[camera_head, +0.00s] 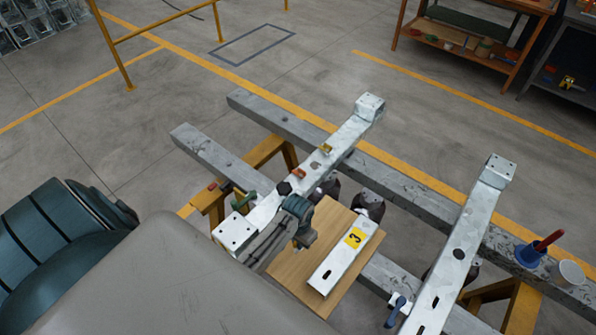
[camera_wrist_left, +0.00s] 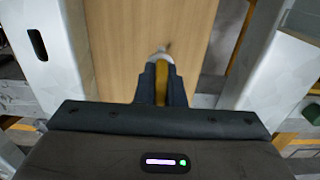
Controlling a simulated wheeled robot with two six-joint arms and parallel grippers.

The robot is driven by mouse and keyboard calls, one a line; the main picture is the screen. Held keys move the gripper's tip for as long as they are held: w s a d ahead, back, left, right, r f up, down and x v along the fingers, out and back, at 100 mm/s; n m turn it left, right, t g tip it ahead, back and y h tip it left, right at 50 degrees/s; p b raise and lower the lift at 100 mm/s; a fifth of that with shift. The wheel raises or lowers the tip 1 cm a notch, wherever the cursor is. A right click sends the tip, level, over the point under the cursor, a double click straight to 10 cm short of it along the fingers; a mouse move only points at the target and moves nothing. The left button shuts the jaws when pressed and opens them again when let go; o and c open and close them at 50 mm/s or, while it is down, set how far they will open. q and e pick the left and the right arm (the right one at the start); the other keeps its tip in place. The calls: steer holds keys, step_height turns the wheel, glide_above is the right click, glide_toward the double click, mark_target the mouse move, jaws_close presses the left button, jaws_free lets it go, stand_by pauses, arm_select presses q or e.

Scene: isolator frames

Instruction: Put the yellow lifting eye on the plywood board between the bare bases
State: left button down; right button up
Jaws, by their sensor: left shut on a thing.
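My left gripper (camera_head: 303,241) is over the plywood board (camera_head: 285,275), near its left edge. In the left wrist view my left gripper (camera_wrist_left: 161,84) is shut on the yellow lifting eye (camera_wrist_left: 161,88). A pale metal tip of it shows beyond the fingers, over the board (camera_wrist_left: 125,35). The lifting eye cannot be made out in the head view. I cannot tell whether it touches the board. A pale metal plate with a yellow label 3 (camera_head: 345,258) lies along the board's right side. My right gripper is not in view.
A pale metal rail (camera_head: 310,170) with small parts on it runs along the board's left side. Another rail (camera_head: 455,250) stands to the right. Dark mounts (camera_head: 370,205) are behind the board.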

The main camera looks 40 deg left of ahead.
arm_select(q)
steer(key=shift+f, duration=0.15)
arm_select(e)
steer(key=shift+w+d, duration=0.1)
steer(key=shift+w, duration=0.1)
arm_select(q)
steer(key=c, duration=1.5)
jaws_free()
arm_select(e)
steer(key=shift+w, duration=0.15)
